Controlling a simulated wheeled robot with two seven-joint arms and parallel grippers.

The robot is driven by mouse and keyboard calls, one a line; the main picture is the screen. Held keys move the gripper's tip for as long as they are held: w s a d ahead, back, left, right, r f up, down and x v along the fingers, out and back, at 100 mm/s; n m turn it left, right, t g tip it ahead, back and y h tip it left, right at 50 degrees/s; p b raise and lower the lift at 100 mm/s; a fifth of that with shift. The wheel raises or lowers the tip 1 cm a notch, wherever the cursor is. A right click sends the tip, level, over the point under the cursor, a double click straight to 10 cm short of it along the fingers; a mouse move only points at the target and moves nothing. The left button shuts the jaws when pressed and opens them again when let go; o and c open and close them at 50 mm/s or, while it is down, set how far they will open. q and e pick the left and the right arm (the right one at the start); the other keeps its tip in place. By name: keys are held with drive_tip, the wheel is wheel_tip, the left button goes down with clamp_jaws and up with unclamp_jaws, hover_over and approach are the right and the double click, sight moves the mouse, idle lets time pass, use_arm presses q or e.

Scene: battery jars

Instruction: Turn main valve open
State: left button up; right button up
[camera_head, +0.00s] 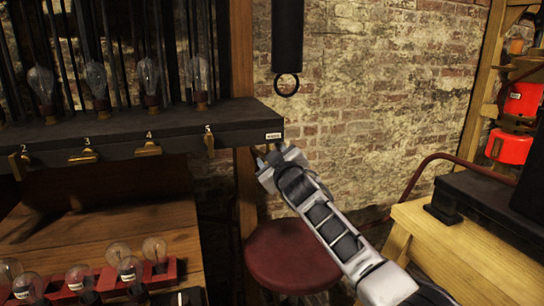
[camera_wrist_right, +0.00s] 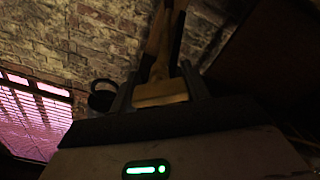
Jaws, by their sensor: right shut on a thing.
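My right gripper (camera_head: 264,160) is at the right end of the dark shelf, just below a small white label (camera_head: 273,136) too small to read. In the right wrist view, the fingers of the right gripper (camera_wrist_right: 160,92) are shut on a brass handle (camera_wrist_right: 160,94), which I take to be the main valve's. Several similar brass levers, including one marked 3 (camera_head: 83,157) and one marked 4 (camera_head: 148,148), line the shelf's front edge. My left gripper is not in view.
The dark shelf (camera_head: 150,126) carries several glass bulbs (camera_head: 148,76). A black ring (camera_head: 286,84) hangs under a dark cylinder by the brick wall. A red stool (camera_head: 290,258) stands below my right arm. A wooden table (camera_head: 470,265) is at right.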

idle(0.3)
drive_tip(key=o, duration=1)
drive_tip(key=shift+c, duration=0.2)
drive_tip(key=shift+s+d, duration=0.1)
drive_tip(key=shift+s+d+p, duration=0.2)
drive_tip(key=shift+s+p, duration=0.1)
drive_tip(key=shift+s, duration=0.2)
drive_tip(key=v, duration=1.4)
drive_tip(key=shift+s+p, duration=0.3)
drive_tip(key=shift+s, duration=0.05)
